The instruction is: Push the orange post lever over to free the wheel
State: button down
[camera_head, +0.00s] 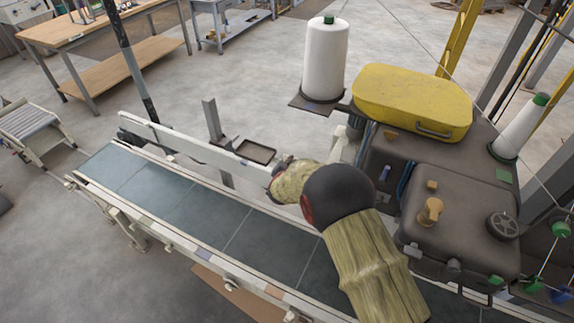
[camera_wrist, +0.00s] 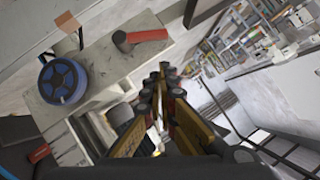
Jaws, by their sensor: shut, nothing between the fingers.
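In the wrist view, my gripper (camera_wrist: 163,70) is shut, its fingertips together with nothing between them. A red-orange lever (camera_wrist: 148,35) with a dark rounded end lies across a pale grey housing, beyond and a little left of the fingertips and apart from them in the picture. A blue wheel (camera_wrist: 63,80) with a dark hub is on the same housing, further left. I cannot tell whether the lever touches the wheel. In the head view my arm covers this spot, and the lever and blue wheel cannot be made out.
A conveyor belt (camera_head: 190,205) with pale rails runs under my arm. A white thread cone (camera_head: 325,60) stands behind it. A dark machine (camera_head: 460,235) with a yellow cover (camera_head: 413,100) and a dark handwheel (camera_head: 503,225) is at right.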

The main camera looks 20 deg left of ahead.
jog(key=v, duration=0.7)
jog(key=shift+s+r+p, duration=0.15)
jog(key=shift+s+p, duration=0.1)
jog(key=shift+p, duration=0.15)
